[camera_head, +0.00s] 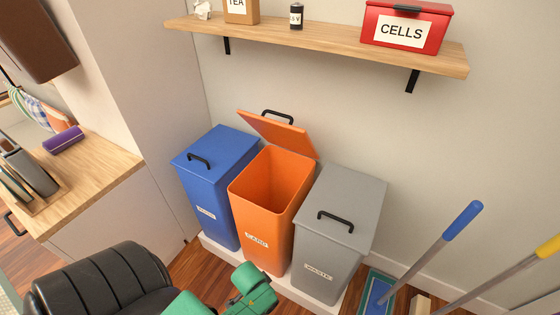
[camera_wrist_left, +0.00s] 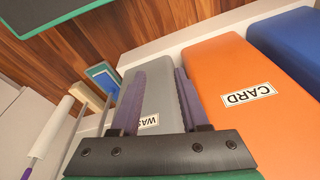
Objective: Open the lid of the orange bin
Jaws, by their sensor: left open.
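The orange bin (camera_head: 265,215), labelled CARD, stands between a blue bin and a grey bin. Its lid (camera_head: 280,134) is tilted up and back toward the wall, with a black handle at its top edge, and the bin's inside shows. In the left wrist view, the orange bin's front (camera_wrist_left: 228,75) is right of my left gripper (camera_wrist_left: 160,72). That gripper is open and empty, its two fingers apart in front of the grey bin. In the head view, green parts of my arm show at the bottom; the fingers cannot be made out. My right gripper is not in view.
The blue bin (camera_head: 216,185) and grey bin (camera_head: 335,225) have shut lids. A shelf (camera_head: 325,42) with a red CELLS box (camera_head: 407,27) hangs above. A black chair (camera_head: 95,285), a wooden counter (camera_head: 95,170) and a blue-handled tool (camera_head: 440,240) stand around.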

